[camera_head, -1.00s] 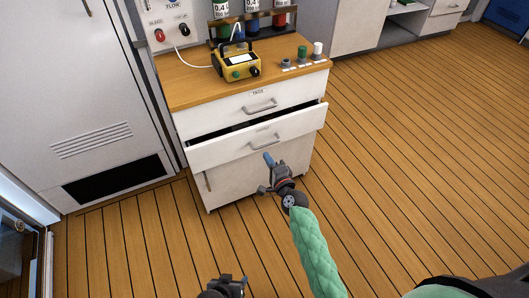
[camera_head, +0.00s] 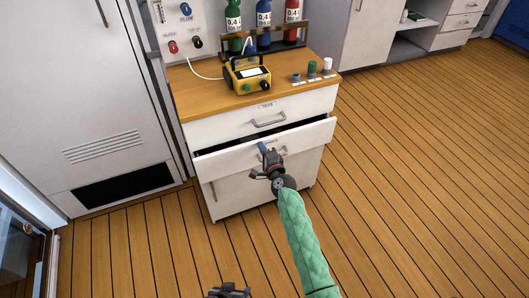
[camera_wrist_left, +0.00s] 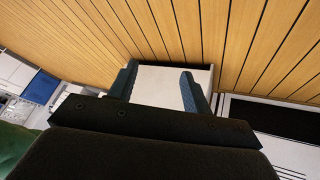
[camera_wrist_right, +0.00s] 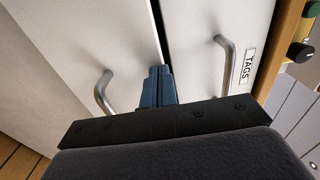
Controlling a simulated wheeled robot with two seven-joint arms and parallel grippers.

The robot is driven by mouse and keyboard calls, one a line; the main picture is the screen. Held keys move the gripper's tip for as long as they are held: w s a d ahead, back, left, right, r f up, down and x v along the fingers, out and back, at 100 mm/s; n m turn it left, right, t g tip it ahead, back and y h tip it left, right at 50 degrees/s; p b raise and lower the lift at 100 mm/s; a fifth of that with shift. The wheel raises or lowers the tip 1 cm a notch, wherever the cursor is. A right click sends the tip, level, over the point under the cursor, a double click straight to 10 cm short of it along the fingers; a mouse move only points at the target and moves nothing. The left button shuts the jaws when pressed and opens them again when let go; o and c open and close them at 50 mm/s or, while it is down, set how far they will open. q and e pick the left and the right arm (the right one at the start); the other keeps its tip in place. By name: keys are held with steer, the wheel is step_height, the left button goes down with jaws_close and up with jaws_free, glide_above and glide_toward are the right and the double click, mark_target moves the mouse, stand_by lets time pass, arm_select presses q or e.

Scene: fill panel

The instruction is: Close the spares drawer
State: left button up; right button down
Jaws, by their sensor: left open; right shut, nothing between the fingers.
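The white cabinet's second drawer (camera_head: 225,162) stands partly open, with a dark gap above its front; I take it as the spares drawer, but its label is not readable. Its bar handle is partly behind my right gripper in the head view and shows in the right wrist view (camera_wrist_right: 103,93). My right gripper (camera_head: 263,147) is shut and empty, at the drawer front beside the handle. In the right wrist view its blue fingers (camera_wrist_right: 157,85) overlap the front's top edge; I cannot tell whether they touch. My left gripper (camera_wrist_left: 159,70) is open and empty, low in front of the cabinet.
The TAGS drawer (camera_head: 235,126) above is shut, with its own handle (camera_wrist_right: 226,65). A yellow device (camera_head: 247,76) and several small knobs or caps (camera_head: 312,70) stand on the wooden top (camera_head: 205,100). A tall grey door (camera_head: 75,80) is at left. Wooden floor (camera_head: 420,180) is clear at right.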

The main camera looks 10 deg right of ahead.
mark_target(258, 140)
arm_select(q)
steer(key=shift+w+r, duration=0.15)
arm_select(e)
steer(key=x, duration=0.4)
steer(key=shift+w+a+b, duration=0.1)
steer(key=shift+w+b, duration=0.1)
steer(key=shift+b, duration=0.15)
steer(key=shift+w+r, duration=0.1)
steer(key=shift+r, duration=0.15)
arm_select(q)
steer(key=f, duration=0.3)
steer(key=shift+s, duration=0.25)
steer(key=shift+r, duration=0.1)
arm_select(e)
steer(key=shift+r, duration=0.1)
